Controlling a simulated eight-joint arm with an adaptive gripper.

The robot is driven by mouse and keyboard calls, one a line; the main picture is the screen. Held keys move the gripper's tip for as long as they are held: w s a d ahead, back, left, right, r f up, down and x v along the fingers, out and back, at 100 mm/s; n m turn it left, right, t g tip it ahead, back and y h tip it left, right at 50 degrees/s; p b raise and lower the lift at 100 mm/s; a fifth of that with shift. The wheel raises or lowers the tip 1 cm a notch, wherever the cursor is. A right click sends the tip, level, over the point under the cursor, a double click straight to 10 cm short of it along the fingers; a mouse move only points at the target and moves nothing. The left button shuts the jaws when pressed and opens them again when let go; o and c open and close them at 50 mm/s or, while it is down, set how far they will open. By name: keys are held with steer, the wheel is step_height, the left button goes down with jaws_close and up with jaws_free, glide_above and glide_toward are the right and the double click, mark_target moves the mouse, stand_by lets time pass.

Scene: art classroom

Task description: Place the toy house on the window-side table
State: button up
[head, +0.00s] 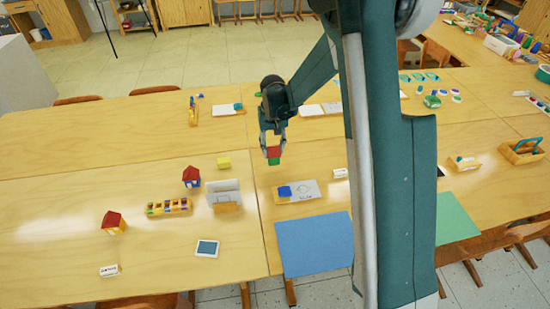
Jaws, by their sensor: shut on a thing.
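My gripper (273,147) points down over the middle table and is shut on a small toy house (273,161) with a red roof and a green body. The house hangs upright between the fingers; I cannot tell whether its base touches the tabletop. A toy house with a red roof and blue walls (191,182) stands on the left table (60,262). Another with a red roof and yellow walls (115,228) stands nearer the left. No window shows, so I cannot tell which table is the window-side one.
A yellow block (224,162), a train-like toy (168,207), a card stand (224,196) and a tablet (207,248) sit on the left table. A blue sheet (315,244) and a tray with a blue block (297,192) lie nearer me.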

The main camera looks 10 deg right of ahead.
mark_target(273, 157)
steer(key=shift+f, duration=0.75)
steer(key=shift+f+b, duration=0.3)
steer(key=shift+f, duration=1.55)
steer(key=shift+f, duration=0.15)
steer(key=o, duration=0.9)
step_height(273, 157, up, 12)
steer(key=shift+r+p, duration=0.15)
steer(key=shift+p, duration=0.55)
